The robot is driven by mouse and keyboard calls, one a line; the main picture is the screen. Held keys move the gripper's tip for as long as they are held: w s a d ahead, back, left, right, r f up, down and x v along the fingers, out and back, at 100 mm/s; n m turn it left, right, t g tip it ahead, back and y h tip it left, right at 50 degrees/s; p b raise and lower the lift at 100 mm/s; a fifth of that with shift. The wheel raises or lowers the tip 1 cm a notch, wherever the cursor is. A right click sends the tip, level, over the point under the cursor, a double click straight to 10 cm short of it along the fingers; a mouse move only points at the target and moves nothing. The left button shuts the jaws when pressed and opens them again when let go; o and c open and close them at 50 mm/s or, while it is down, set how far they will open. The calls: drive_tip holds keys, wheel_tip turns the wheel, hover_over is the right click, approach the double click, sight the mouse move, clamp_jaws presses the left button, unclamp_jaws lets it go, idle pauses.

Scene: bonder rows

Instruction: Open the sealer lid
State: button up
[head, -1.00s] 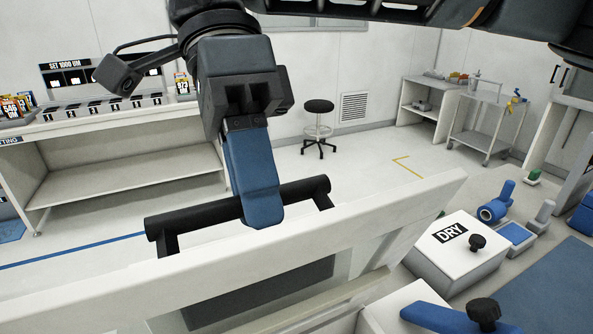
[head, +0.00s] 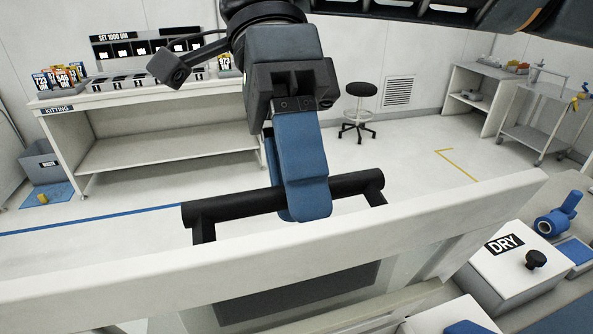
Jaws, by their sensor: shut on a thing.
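The sealer lid (head: 440,222) is a broad pale panel across the lower half of the head view, raised and tilted, with its top edge toward me. A black bar handle (head: 233,205) on two short posts runs along its far side. My gripper (head: 303,205) comes down from above with blue fingers closed around the middle of the bar. The far finger is mostly hidden behind the near one. A dark recess (head: 300,293) shows below the lid's edge.
A white box marked DRY (head: 505,270) with a black knob stands at right, near a blue roll (head: 555,222). A kitting bench (head: 160,110), a stool (head: 360,100) and a trolley (head: 540,115) stand across open floor.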

drive_tip(key=shift+o, duration=0.6)
drive_tip(key=shift+d+f, duration=0.1)
drive_tip(key=shift+f, duration=0.05)
drive_tip(key=shift+r, duration=0.25)
drive_tip(key=shift+w, duration=0.1)
drive_tip(key=v, duration=0.7)
drive_tip(key=shift+w+r, duration=0.15)
drive_tip(key=shift+r, duration=0.1)
